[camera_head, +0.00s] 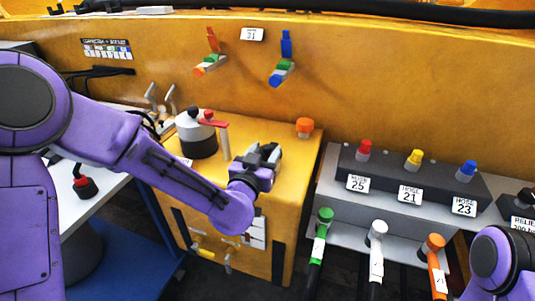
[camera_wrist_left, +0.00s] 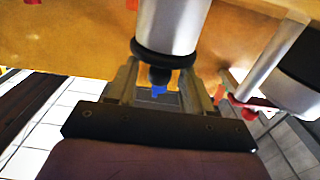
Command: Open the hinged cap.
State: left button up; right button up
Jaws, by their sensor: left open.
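My left gripper (camera_head: 262,162) is open above the right part of the yellow cabinet top (camera_head: 225,185). In the left wrist view, its two fingers (camera_wrist_left: 158,92) stand either side of a dark knob (camera_wrist_left: 158,74) at the end of a silver cylinder (camera_wrist_left: 172,25) with a black ring. This is the likeliest hinged cap, but no hinge shows clearly. The gripper hides most of that part in the head view, and I cannot tell whether the fingers touch it. My right gripper is out of view.
A white and black canister (camera_head: 197,140) stands left of the gripper, beside a post with a red lever (camera_head: 213,121). An orange cap (camera_head: 305,126) is behind right. Several hose couplings hang below the grey panel (camera_head: 330,200) at right.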

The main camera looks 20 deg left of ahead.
pick_arm(q)
jog(key=shift+w, duration=0.8)
grip_shut()
